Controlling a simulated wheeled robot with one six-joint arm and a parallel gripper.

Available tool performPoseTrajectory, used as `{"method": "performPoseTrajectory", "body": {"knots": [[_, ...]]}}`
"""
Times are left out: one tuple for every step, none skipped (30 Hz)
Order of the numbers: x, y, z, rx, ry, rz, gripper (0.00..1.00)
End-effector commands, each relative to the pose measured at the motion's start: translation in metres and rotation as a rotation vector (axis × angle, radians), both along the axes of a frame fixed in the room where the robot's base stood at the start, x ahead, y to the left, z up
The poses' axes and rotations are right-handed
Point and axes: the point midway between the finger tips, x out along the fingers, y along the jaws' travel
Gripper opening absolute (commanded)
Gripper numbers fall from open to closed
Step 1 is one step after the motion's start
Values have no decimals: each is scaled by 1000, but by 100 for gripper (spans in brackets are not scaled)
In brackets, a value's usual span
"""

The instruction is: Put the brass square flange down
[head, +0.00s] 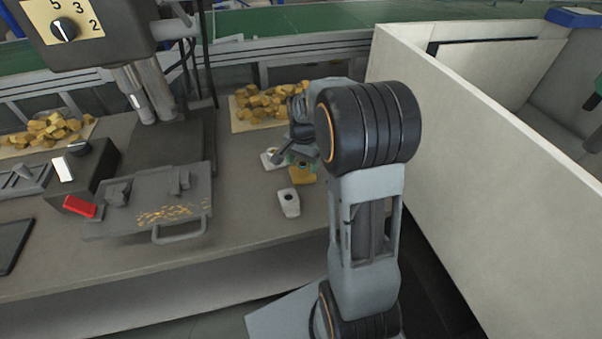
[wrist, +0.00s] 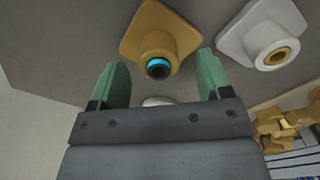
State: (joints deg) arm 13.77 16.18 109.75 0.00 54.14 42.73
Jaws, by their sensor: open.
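The brass square flange (head: 302,175) rests on the grey bench top, just below my gripper (head: 302,157) in the head view. In the wrist view, the flange (wrist: 146,27) has a square plate and a round hub with a blue ring and a dark bore. My gripper's green fingers (wrist: 161,66) are spread apart, one on each side of the hub, with visible gaps. The gripper is open and holds nothing. In the head view the arm hides part of the area around the fingertips.
A white flange (head: 289,202) lies nearer the bench's front edge, another (head: 272,158) at the back left. A pale round piece (wrist: 157,101) is mostly hidden by my gripper. Brass pieces (head: 268,102) lie behind. A drill press plate (head: 150,205) stands left, a pale wall (head: 490,140) right.

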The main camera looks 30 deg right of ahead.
Motion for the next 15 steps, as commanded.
{"method": "performPoseTrajectory", "body": {"knots": [[0,0,-6,0,1,0,72],[0,0,-9,0,1,0,72],[0,0,-12,0,1,0,72],[0,0,-14,0,0,0,72],[0,0,-16,0,0,0,72],[0,0,-17,0,0,0,72],[0,0,-17,0,0,0,72],[0,0,-18,0,0,0,72],[0,0,-18,0,0,-1,72],[0,0,-18,0,-1,-1,72],[0,0,-18,0,-1,-1,72],[0,0,-18,0,-1,-1,72],[0,0,-18,0,-1,-1,72],[0,0,-17,0,-1,-1,70],[0,0,-18,0,-1,-1,66]]}}
